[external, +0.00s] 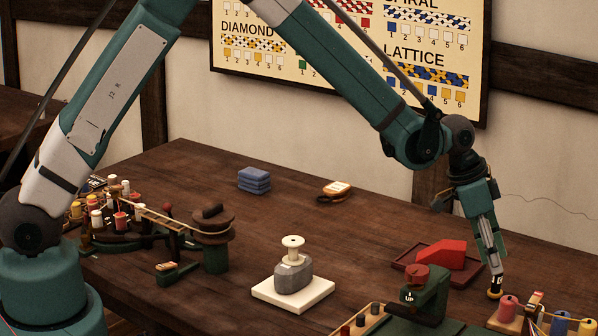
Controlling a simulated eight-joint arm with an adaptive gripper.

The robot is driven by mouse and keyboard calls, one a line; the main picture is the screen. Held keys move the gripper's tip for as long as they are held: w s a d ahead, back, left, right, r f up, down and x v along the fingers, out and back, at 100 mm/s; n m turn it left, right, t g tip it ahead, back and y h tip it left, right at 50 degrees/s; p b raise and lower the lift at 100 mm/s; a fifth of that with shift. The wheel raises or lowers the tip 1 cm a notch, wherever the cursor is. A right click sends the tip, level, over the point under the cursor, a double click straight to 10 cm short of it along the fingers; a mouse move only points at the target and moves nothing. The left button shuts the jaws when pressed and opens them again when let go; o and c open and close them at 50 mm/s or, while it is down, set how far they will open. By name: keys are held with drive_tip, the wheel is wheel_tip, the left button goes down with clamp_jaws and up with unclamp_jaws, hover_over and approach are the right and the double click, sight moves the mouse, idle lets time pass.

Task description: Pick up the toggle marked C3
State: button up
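I cannot make out any marking that reads C3 in the external view, so I cannot tell which thing is that toggle. My gripper (495,262) points down at the right side of the table, its fingers close together. At its fingertips is a small dark piece (496,287) with a pale mark and a yellowish band; the mark is too small to read. I cannot tell whether the fingers hold this piece or only stand over it. It is just left of a red spool-like piece (508,309) at the lower right.
A dark red tray (408,257) with a red block is behind a green device (428,295). A grey weight (293,275) sits on a white plate mid-table. Blue folded cloths (254,181) lie farther back.

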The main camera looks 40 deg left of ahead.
sight(505, 291)
drive_tip(key=shift+f, duration=0.15)
drive_tip(key=shift+x, duration=2.55)
drive_tip(key=shift+c, duration=0.4)
drive_tip(key=c, duration=0.9)
